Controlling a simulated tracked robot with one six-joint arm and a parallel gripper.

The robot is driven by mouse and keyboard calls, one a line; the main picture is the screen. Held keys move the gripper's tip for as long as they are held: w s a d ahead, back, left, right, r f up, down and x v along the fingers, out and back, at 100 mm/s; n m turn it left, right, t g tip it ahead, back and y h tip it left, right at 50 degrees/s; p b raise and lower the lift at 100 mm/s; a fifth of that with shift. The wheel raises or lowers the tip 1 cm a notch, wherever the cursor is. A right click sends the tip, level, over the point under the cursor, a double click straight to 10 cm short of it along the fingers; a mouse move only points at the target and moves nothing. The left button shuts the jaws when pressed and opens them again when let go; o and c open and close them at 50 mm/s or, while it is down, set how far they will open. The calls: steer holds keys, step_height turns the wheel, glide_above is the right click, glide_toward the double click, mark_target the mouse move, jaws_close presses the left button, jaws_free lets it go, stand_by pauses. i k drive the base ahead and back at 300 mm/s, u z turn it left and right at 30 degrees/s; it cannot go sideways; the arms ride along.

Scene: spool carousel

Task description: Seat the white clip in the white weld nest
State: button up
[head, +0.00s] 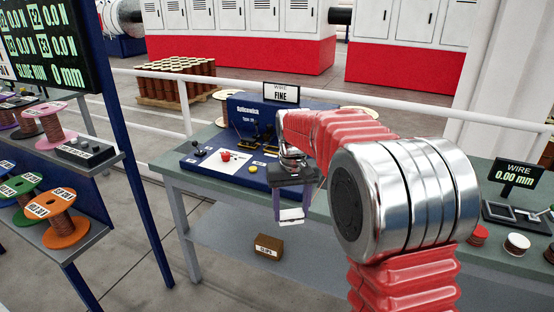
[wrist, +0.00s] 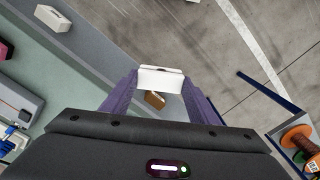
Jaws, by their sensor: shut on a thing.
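My gripper (head: 291,212) hangs in front of the workbench's near edge, pointing down, with its purple fingers shut on the white clip (head: 291,216). In the wrist view the white clip (wrist: 160,78) sits between the two fingertips, with the fingers (wrist: 158,95) on either side of it. The clip is apart from the bench and in the air. I cannot make out the white weld nest for certain; the blue station (head: 222,165) on the bench carries small black, red and yellow fittings, partly behind my arm.
A brown box labelled clips (head: 268,249) stands on the lower shelf below my gripper. A sign reading wire fine (head: 281,93) stands behind the blue station. Racks of spools (head: 58,217) are at the left. A white block (wrist: 54,18) lies at the wrist view's upper left.

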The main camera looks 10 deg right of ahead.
mark_target(244, 107)
steer(key=u, duration=0.2)
steer(key=i, duration=0.7)
steer(key=u, duration=0.65)
steer(key=i, duration=1.75)
steer(key=z, duration=0.35)
